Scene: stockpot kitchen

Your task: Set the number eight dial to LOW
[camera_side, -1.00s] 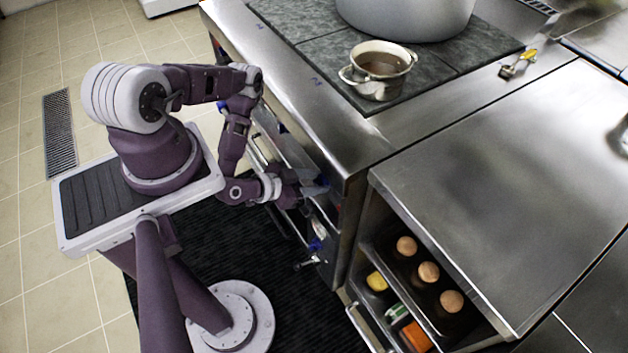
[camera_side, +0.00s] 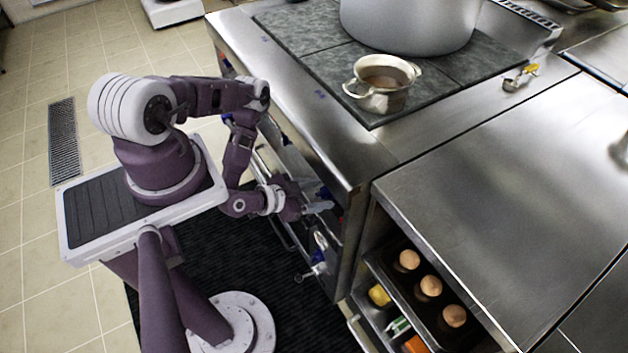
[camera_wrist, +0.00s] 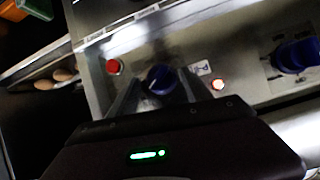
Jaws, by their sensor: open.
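In the wrist view a dark blue dial (camera_wrist: 159,79) with a pale pointer mark sits on the steel front panel. My gripper (camera_wrist: 163,92) is open, with one finger on each side of this dial; whether either finger touches it I cannot tell. A small label (camera_wrist: 200,68) is on the panel at the dial's right, too blurred to read as a number. In the side view my gripper (camera_side: 318,204) is at the stove's front panel near the right corner, and the dial there is mostly hidden by the fingers. No LOW marking is legible.
A second blue dial (camera_wrist: 296,56) is to the right in the wrist view. Red lights (camera_wrist: 113,67) sit on the panel beside the near dial. A pot with brown liquid (camera_side: 384,98) and a large stockpot (camera_side: 405,30) stand on the cooktop. An open shelf unit (camera_side: 430,285) is right of the stove.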

